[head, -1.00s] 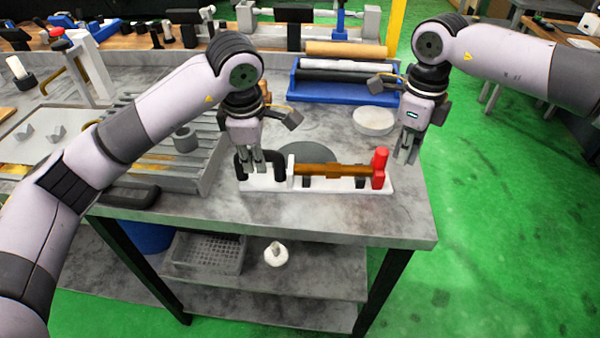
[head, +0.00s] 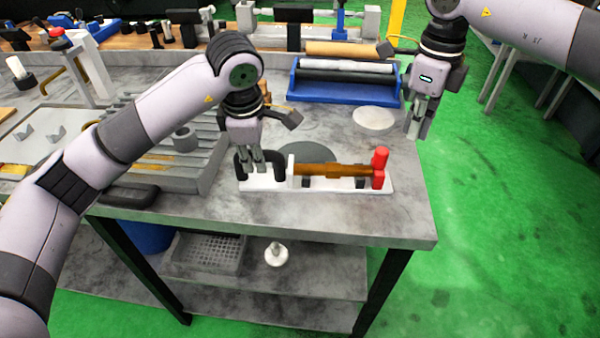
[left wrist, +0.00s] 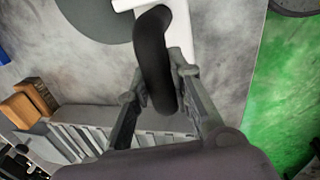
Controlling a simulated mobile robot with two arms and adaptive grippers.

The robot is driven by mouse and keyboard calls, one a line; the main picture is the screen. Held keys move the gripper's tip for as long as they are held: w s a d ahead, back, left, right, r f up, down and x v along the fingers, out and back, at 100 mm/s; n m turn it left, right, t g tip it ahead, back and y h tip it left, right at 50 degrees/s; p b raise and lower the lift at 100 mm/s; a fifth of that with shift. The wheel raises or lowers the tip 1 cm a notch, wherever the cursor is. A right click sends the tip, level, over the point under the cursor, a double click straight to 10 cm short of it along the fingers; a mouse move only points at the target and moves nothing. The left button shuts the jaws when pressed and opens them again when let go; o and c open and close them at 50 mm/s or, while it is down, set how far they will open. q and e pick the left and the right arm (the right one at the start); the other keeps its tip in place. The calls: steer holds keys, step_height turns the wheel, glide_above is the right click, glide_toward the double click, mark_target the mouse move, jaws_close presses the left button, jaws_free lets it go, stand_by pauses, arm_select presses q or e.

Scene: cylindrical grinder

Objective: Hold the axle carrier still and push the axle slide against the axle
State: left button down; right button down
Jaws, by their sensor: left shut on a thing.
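The axle carrier (head: 270,186) is a long white base on the grey table, with a black arched handle (head: 280,165) at its left end. The brown axle (head: 330,170) lies along it, from a white upright to near the red axle slide (head: 380,168) at the right end. I cannot tell whether slide and axle touch. My left gripper (head: 259,170) is shut on the black handle, which also shows between its fingers in the left wrist view (left wrist: 155,65). My right gripper (head: 413,133) hangs above and right of the slide, apart from it; its finger gap is unclear.
A blue rack (head: 345,92) with rollers stands behind the carrier. A pale round disc (head: 374,120) lies near the table's right edge. A grey slatted tray (head: 175,150) is at the left. The table in front of the carrier is clear.

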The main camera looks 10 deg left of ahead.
arm_select(q)
steer(key=c, duration=1.4)
jaws_free()
steer(key=shift+o, duration=0.2)
step_height(320, 180, up, 12)
steer(key=s, duration=0.2)
steer(key=shift+s+f, duration=0.15)
steer(key=shift+d+f, duration=0.1)
